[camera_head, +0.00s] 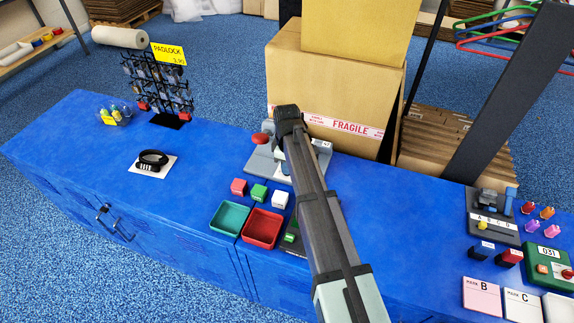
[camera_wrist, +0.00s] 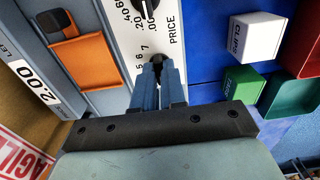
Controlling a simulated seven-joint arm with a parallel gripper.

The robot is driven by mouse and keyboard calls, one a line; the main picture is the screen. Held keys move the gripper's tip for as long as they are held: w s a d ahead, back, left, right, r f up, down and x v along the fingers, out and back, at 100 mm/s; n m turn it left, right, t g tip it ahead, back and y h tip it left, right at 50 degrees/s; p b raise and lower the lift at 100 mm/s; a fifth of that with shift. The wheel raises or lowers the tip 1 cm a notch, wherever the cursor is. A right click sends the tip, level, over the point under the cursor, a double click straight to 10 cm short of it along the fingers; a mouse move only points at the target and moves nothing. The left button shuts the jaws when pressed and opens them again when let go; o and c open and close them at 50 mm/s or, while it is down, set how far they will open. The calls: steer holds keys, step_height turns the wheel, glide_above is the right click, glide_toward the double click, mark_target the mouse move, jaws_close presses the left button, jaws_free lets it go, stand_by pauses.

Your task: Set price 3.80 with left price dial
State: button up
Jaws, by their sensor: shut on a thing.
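In the wrist view a white strip marked PRICE (camera_wrist: 174,42) runs along a grey machine. My gripper (camera_wrist: 158,75) is shut on a black dial on this strip, beside the printed numbers 5, 6 and 7; the fingers hide most of the dial and its pointer. A second black dial (camera_wrist: 152,12) sits at the top edge, with .00, .20, 40 and 60 around it. A label (camera_wrist: 34,82) at the left reads 2.00. In the head view the grey machine (camera_head: 262,162) stands on the blue counter, largely hidden by my arm.
An orange tray (camera_wrist: 85,62) is on the machine. Red, green and white blocks (camera_head: 280,200) and teal and red bins (camera_head: 229,218) stand in front. A FRAGILE carton (camera_head: 330,85) stands behind. The counter's left middle holds a black padlock (camera_head: 152,160) on a card.

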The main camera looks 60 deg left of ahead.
steer(key=shift+m, duration=0.4)
jaws_close()
steer(key=shift+m, duration=2.5)
steer(key=o, duration=0.6)
jaws_free()
step_height(320, 180, up, 14)
steer(key=shift+f, duration=0.1)
